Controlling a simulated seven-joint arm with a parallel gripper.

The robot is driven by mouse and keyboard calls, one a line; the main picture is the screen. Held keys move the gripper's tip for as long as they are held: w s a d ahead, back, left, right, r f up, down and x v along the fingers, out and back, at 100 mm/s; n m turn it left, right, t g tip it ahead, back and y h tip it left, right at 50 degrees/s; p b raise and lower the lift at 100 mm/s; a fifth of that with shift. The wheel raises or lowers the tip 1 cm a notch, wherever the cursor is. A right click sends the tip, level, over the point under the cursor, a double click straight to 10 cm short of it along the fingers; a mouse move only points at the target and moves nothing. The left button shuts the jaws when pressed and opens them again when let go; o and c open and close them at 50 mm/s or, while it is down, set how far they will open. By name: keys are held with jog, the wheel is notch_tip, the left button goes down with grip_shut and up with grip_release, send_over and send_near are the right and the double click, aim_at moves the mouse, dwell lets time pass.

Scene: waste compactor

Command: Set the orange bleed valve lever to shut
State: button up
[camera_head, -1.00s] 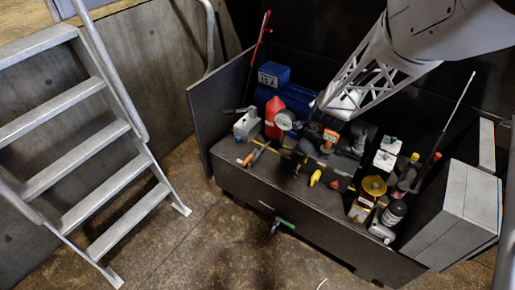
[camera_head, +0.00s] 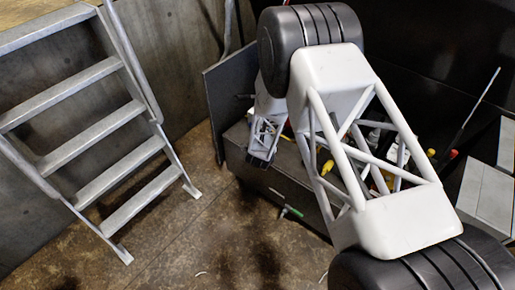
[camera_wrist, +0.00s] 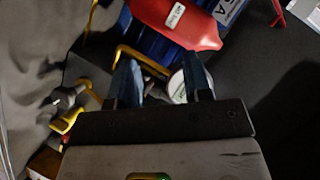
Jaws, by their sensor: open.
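No orange lever can be made out with certainty in the present views; my arm covers most of the bench in the head view. In the wrist view, my gripper (camera_wrist: 161,64) is open, with two dark blue fingers and nothing seen held. A bent yellow bar (camera_wrist: 142,60) shows between and beyond the fingers. A round pale gauge-like disc (camera_wrist: 177,88) is partly hidden by the right finger. In the head view my gripper (camera_head: 260,150) is small and points down over the left end of the bench.
A red bottle (camera_wrist: 178,18) lies beyond the fingertips, with a blue container (camera_wrist: 228,10) beside it. A yellow-handled part (camera_wrist: 66,121) is at the left. A green-handled part (camera_head: 291,212) is low on the bench front. A grey step ladder (camera_head: 95,140) stands left, with clear floor between.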

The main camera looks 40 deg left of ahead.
jog(key=s+a+f+t, duration=0.1)
jog(key=s+a+f, duration=0.3)
jog(key=s+f, duration=0.3)
notch_tip(320, 180, down, 4)
jog(key=shift+s+r+m+t, duration=0.1)
jog(key=shift+s+m+t, duration=0.2)
jog(key=shift+w, duration=0.15)
jog(key=shift+x, duration=3.8)
jog(key=shift+c, duration=0.3)
grip_shut()
